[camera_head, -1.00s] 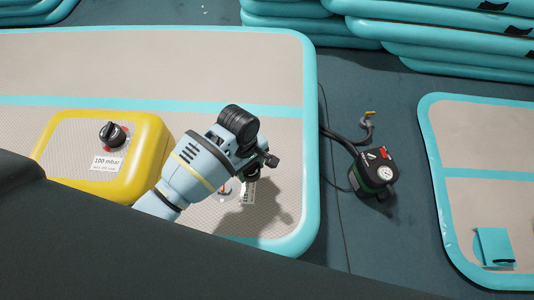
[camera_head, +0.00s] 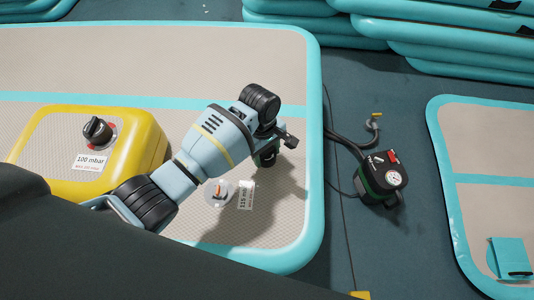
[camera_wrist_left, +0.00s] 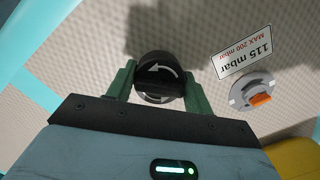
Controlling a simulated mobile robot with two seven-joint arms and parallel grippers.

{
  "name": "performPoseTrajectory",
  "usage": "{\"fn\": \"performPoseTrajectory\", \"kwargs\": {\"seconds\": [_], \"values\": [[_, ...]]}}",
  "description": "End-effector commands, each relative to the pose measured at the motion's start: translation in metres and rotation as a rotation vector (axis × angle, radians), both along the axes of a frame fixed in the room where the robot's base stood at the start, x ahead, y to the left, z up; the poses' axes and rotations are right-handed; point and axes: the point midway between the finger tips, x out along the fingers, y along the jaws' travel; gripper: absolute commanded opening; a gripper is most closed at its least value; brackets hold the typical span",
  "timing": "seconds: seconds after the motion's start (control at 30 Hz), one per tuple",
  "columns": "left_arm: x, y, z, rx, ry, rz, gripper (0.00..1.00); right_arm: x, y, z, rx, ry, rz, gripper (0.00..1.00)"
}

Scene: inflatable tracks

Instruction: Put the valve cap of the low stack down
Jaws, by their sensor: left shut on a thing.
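My left gripper (camera_head: 267,158) is shut on the valve cap (camera_wrist_left: 159,80), a round black knob with a white curved arrow, held between its green fingers in the left wrist view. In the head view the cap is mostly hidden by the gripper. The gripper is over the grey top of the low stack (camera_head: 200,65), right of the bare valve (camera_head: 218,193) with its orange centre. The valve and its "115 mbar" label (camera_head: 246,195) also show in the left wrist view. I cannot tell whether the cap touches the surface. My right gripper is not in view.
A yellow inflatable block (camera_head: 140,145) with a capped valve (camera_head: 97,130) and "100 mbar" label lies left. A pump (camera_head: 382,178) with gauge and hose stands on the dark floor to the right. Another mat (camera_head: 490,145) lies at far right. The stack's far top is clear.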

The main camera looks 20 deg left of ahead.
Motion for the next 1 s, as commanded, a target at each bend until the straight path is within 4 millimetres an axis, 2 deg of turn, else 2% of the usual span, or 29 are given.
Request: {"fn": "performPoseTrajectory", "kwargs": {"seconds": [0.03,0.47,0.5,0.63,1.0], "values": [[0.0000,0.0006,-0.0081,0.001,0.001,0.001,0.30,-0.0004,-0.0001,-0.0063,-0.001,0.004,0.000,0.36],[0.0000,0.0000,-0.0102,-0.001,0.001,0.001,0.30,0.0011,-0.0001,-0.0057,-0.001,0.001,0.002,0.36],[0.0000,0.0000,-0.0098,-0.001,0.001,0.001,0.57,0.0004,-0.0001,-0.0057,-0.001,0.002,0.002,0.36],[0.0001,0.0001,-0.0098,0.000,0.000,0.001,0.73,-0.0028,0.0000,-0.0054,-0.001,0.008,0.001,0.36],[0.0005,0.0004,-0.0055,0.000,-0.002,0.000,0.73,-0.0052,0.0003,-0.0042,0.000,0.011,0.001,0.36]]}}
